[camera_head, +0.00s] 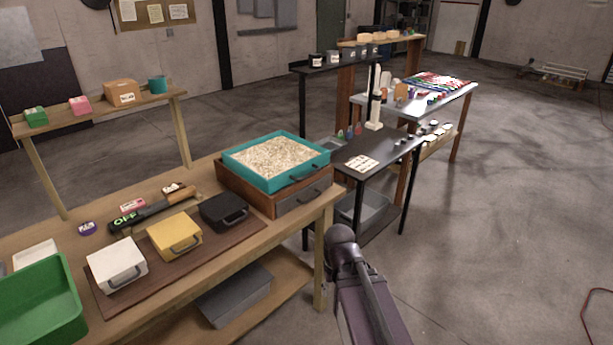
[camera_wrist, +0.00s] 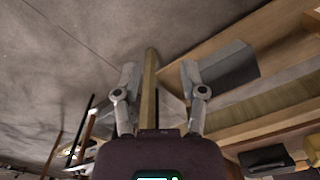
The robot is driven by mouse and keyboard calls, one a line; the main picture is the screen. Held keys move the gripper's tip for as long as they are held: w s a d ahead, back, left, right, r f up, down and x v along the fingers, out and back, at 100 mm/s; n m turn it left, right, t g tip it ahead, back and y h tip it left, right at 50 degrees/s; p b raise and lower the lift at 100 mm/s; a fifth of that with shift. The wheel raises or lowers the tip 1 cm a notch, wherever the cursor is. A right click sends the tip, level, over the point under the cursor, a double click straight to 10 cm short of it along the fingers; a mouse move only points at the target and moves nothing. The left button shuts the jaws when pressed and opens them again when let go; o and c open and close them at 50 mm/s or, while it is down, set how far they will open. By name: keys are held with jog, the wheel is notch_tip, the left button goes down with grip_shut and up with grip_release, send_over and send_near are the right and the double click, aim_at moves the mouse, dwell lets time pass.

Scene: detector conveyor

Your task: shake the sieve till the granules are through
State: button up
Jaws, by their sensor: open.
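The sieve (camera_head: 293,184) is a teal square frame with a dark handle on its front side. It sits on a brown wooden box with a grey drawer (camera_head: 304,196) at the right end of the wooden bench. Pale granules (camera_head: 272,157) lie heaped in the sieve. My gripper shows in the wrist view (camera_wrist: 160,75), its two fingers apart with nothing held between them. A bench leg (camera_wrist: 149,90) shows beyond the fingers. In the head view my arm is low in front of the bench, and the gripper itself cannot be made out there.
White, yellow (camera_head: 174,235) and black handled boxes stand on a brown mat left of the sieve. A green tray (camera_head: 42,300) is at the far left. A grey box (camera_head: 234,294) lies on the lower shelf.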

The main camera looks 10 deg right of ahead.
jog(key=w+a+m+t+y+b, duration=0.1)
jog(key=w+m+t+y, duration=0.15)
jog(key=w, duration=0.65)
jog(key=m+t+y+b, duration=0.2)
jog(key=m+t+y, duration=0.55)
jog(key=t, duration=0.25)
send_near(310, 175)
jog(key=s, duration=0.1)
jog(key=s+d+r+h, duration=0.1)
jog(key=shift+s+d+m, duration=0.2)
jog(key=shift+s+m, duration=0.15)
jog(key=shift+m, duration=0.05)
jog(key=shift+w+a, duration=0.1)
jog(key=b+x, duration=0.3)
jog(key=x, duration=1)
jog(key=shift+w+a, duration=0.1)
jog(key=shift+w, duration=0.15)
grip_shut()
